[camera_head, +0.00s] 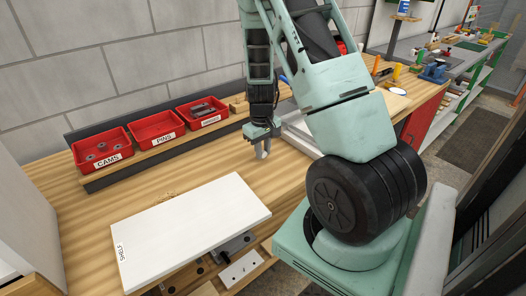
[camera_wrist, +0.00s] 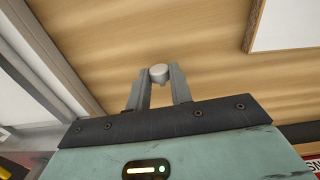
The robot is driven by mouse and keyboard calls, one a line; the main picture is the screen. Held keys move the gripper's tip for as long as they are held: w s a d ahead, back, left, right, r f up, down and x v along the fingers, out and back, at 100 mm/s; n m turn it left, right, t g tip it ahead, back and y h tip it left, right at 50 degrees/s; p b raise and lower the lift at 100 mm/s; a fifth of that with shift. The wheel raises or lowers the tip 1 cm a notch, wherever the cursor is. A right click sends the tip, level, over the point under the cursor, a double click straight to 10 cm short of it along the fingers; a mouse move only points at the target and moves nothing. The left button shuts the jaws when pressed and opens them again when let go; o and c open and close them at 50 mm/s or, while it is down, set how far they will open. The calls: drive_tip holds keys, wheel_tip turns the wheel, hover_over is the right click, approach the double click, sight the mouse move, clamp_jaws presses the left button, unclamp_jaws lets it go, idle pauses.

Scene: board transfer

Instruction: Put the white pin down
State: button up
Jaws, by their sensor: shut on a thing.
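My gripper (camera_head: 262,153) points down over the wooden workbench (camera_head: 85,210), to the right of the red bins and behind the white shelf board. In the wrist view my gripper (camera_wrist: 159,88) is shut on the white pin (camera_wrist: 159,72), whose pale round end shows between the fingertips. Bare wood lies beyond the pin. In the head view the pin is hard to tell from the fingers. I cannot tell whether it touches the bench.
A white board labelled SHELF (camera_head: 190,225) lies at the bench's front. Red bins labelled CAMS (camera_head: 103,160) and PINS (camera_head: 168,139), and a third red bin (camera_head: 208,122), stand along the back. Bare wood lies between bins and board. A white-edged tray (camera_head: 300,135) is right of my gripper.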

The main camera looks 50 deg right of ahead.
drive_tip(key=shift+f, duration=0.45)
drive_tip(key=shift+f, duration=0.1)
drive_tip(key=o, duration=0.9)
